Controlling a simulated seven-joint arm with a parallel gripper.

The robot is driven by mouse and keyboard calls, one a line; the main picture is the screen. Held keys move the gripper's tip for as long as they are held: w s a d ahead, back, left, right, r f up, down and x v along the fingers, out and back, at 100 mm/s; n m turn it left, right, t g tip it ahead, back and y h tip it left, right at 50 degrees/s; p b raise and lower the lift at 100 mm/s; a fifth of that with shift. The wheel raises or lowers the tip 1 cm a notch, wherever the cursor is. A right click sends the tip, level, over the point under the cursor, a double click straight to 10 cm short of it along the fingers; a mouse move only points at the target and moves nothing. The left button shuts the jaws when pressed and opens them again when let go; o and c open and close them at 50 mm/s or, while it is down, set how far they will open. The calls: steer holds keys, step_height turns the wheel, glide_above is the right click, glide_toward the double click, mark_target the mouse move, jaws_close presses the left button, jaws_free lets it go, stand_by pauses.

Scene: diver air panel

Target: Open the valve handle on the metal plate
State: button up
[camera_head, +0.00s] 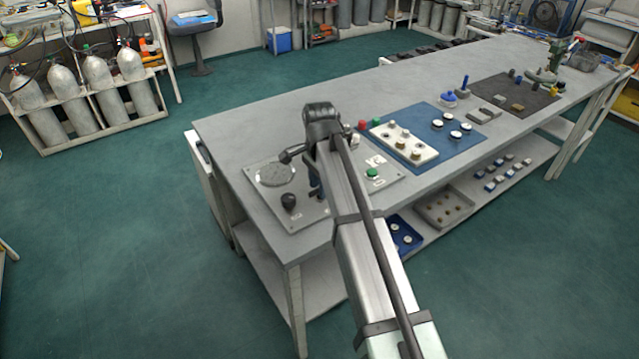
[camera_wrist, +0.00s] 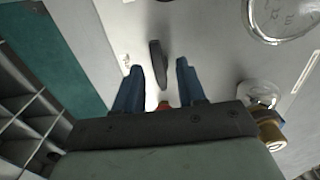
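The metal plate (camera_head: 325,213) lies on the near left end of the grey bench and carries a round gauge (camera_head: 275,174). A black valve handle (camera_head: 289,201) stands on the plate below the gauge. In the wrist view the dark, elongated handle (camera_wrist: 158,64) lies between the tips of my two blue fingers, with a visible gap on each side. My gripper (camera_wrist: 158,66) is open and holds nothing. In the head view my gripper (camera_head: 316,188) hangs over the plate, right of the handle, partly hidden by my arm. Its height above the plate is unclear.
A green button (camera_head: 372,173) sits on the plate's right side. A brass fitting (camera_wrist: 270,132) is close right of my gripper in the wrist view. A blue mat (camera_head: 432,116) with a white block (camera_head: 404,143) lies farther along the bench. The bench's far left corner is clear.

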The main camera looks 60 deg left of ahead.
jaws_close()
stand_by(0.5)
steer(key=n, duration=0.8)
steer(key=shift+n, duration=0.3)
steer(key=n, duration=0.3)
steer(key=shift+d, duration=0.1)
steer(key=shift+w+n, duration=0.1)
steer(key=shift+n, duration=2)
